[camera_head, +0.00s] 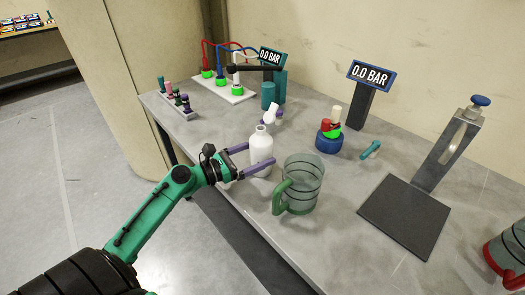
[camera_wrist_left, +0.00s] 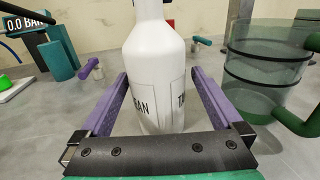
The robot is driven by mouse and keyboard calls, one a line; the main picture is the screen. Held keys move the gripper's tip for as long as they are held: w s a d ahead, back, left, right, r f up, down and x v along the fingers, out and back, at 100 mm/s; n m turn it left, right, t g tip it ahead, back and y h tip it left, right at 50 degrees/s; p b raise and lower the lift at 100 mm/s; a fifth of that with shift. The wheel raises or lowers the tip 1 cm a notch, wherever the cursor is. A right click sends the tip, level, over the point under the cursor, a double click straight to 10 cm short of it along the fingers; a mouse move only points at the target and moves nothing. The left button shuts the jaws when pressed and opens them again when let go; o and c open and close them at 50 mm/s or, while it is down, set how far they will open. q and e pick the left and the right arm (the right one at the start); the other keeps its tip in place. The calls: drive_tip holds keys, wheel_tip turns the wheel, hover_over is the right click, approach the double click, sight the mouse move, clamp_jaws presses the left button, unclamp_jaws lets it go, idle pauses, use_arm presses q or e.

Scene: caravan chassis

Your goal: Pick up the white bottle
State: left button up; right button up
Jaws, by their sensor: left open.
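The white bottle (camera_head: 261,150) stands upright on the grey table near its front edge. In the left wrist view the bottle (camera_wrist_left: 155,70) fills the middle, with dark lettering on its lower side; its top is cut off. My left gripper (camera_head: 248,159) is open, its two purple fingers on either side of the bottle. In the left wrist view the gripper (camera_wrist_left: 155,85) shows a gap between each finger and the bottle. My right gripper is not in view.
A clear jug (camera_head: 303,182) with a green handle stands just right of the bottle. A small white and purple piece (camera_head: 271,117) lies behind it. A blue-based device (camera_head: 329,138), a gauge stand (camera_head: 360,100) and a dark stand plate (camera_head: 404,216) are further right.

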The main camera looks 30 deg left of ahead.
sight(271, 147)
use_arm(q)
drive_tip(key=p+x, duration=0.1)
drive_tip(key=x, duration=0.3)
drive_tip(key=shift+w+a+r, duration=0.1)
drive_tip(key=shift+w+r, duration=0.05)
drive_tip(key=shift+r, duration=0.05)
drive_tip(key=shift+w+f, duration=0.15)
drive_tip(key=shift+w, duration=0.05)
drive_tip(key=c, duration=1.6)
